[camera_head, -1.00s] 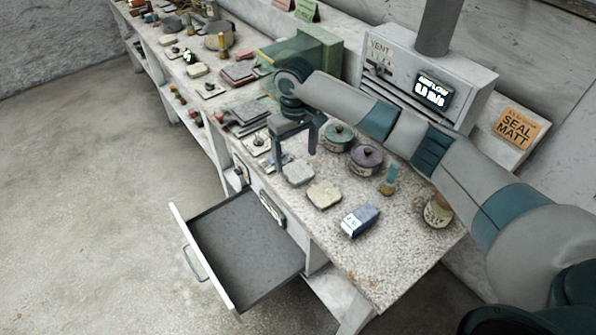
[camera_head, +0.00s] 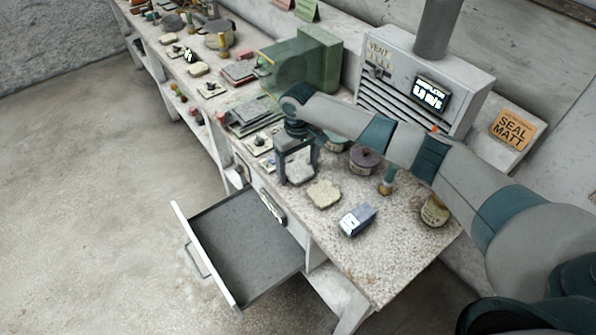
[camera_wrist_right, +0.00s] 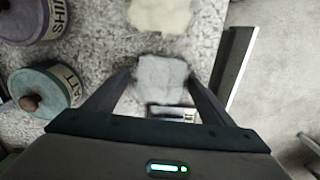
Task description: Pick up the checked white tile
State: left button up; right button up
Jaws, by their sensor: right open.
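A pale grey-white tile (camera_head: 300,168) with uneven edges lies flat on the speckled bench top; a checked pattern is too fine to make out. My right gripper (camera_head: 299,174) is open, with its fingers reaching down on either side of this tile. In the right wrist view the tile (camera_wrist_right: 162,80) lies between the fingertips (camera_wrist_right: 160,77), with no clear contact visible. A cream tile (camera_head: 323,194) lies just in front and to the right, and it also shows at the top of the right wrist view (camera_wrist_right: 160,14). My left gripper is not in view.
A green-lidded pot (camera_head: 336,141) and a purple-lidded pot (camera_head: 364,160) stand behind the tiles. A small blue-and-white box (camera_head: 358,219) and a labelled jar (camera_head: 434,211) stand to the right. An open drawer (camera_head: 245,250) juts out below the bench front.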

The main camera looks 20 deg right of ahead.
aim_at(298, 170)
jog(key=c, duration=1.2)
jog(key=shift+r, duration=0.15)
jog(key=shift+r+b, duration=0.4)
jog(key=shift+r, duration=0.15)
notch_tip(298, 170, up, 2)
jog(key=shift+r+b, duration=0.1)
jog(key=shift+b, duration=0.4)
jog(key=s+d+r+b, duration=0.1)
jog(key=s+d+r, duration=0.1)
jog(key=s, duration=0.1)
jog(key=s+d+r, duration=0.3)
jog(key=s+d+r+b, duration=0.1)
jog(key=s+d+r, duration=0.1)
jog(key=s, duration=0.1)
jog(key=shift+s+d+r+b, duration=0.1)
jog(key=shift+d+r+b, duration=0.05)
jog(key=shift+r+b, duration=0.15)
